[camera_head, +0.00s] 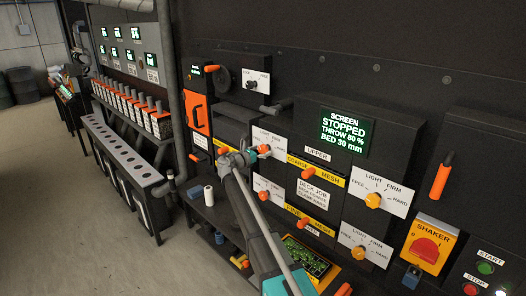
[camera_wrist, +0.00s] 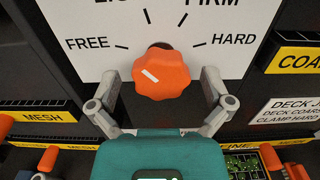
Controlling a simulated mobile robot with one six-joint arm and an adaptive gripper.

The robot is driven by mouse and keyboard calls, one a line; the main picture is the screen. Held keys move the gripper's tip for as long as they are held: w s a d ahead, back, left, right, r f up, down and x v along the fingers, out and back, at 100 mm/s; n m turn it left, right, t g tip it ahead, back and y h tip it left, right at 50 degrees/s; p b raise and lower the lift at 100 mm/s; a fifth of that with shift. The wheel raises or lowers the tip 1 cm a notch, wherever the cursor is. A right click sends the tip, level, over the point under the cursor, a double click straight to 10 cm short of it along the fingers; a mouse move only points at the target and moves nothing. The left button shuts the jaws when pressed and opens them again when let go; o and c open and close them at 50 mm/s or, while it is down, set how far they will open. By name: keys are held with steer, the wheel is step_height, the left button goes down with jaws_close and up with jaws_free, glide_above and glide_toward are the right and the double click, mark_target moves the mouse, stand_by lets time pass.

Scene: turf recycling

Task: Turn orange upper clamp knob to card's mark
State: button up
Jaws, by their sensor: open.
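In the wrist view an orange lobed knob (camera_wrist: 162,76) sits on a white dial card (camera_wrist: 80,22) with ticks for FREE, FIRM, HARD and a partly cut-off label. Its white pointer line slopes up and left, roughly toward FREE. My gripper (camera_wrist: 160,82) is open, one finger on each side of the knob; whether they touch it I cannot tell. In the head view my gripper (camera_head: 248,157) is at this upper knob (camera_head: 264,149), partly covering its card (camera_head: 268,137). The job card (camera_head: 312,191) reads DECK JOB, DECK COARSE, CLAMP HARD; it is cut off in the wrist view (camera_wrist: 293,110).
A similar dial with a yellow-orange knob (camera_head: 373,200) is to the right, with another below it (camera_head: 358,253). An orange mesh handle (camera_head: 308,173) is close on the right. The screen (camera_head: 344,132) reads STOPPED.

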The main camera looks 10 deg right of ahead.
steer(key=shift+w+d, duration=0.15)
steer(key=shift+d, duration=0.05)
steer(key=c, duration=1.1)
steer(key=shift+c, duration=0.2)
